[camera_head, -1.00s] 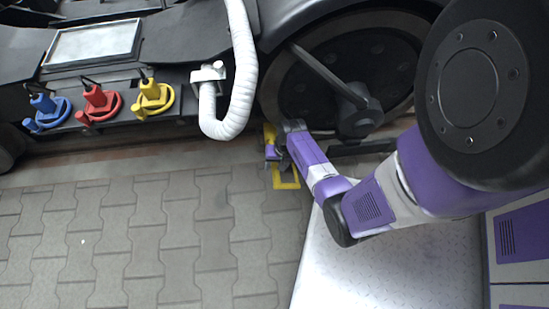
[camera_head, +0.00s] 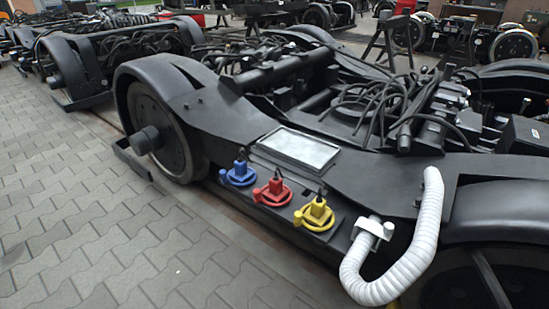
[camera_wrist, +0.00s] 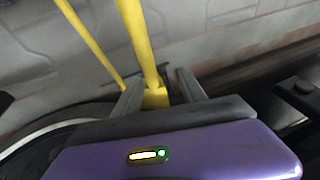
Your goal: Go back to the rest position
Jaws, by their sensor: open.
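My gripper (camera_wrist: 159,80) shows in the wrist view, its two grey fingers apart and pointing away from the purple palm. A yellow piece with long bars (camera_wrist: 137,38) shows between and beyond the fingers, its block end at the gap. I cannot tell whether the fingers touch it. My arm and gripper are not in the head view.
A black bogie frame (camera_head: 213,110) fills the middle of the head view. Blue (camera_head: 240,172), red (camera_head: 273,190) and yellow (camera_head: 315,213) knobs sit on its side, beside a white hose (camera_head: 417,255). Paving (camera_head: 80,220) lies clear at left.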

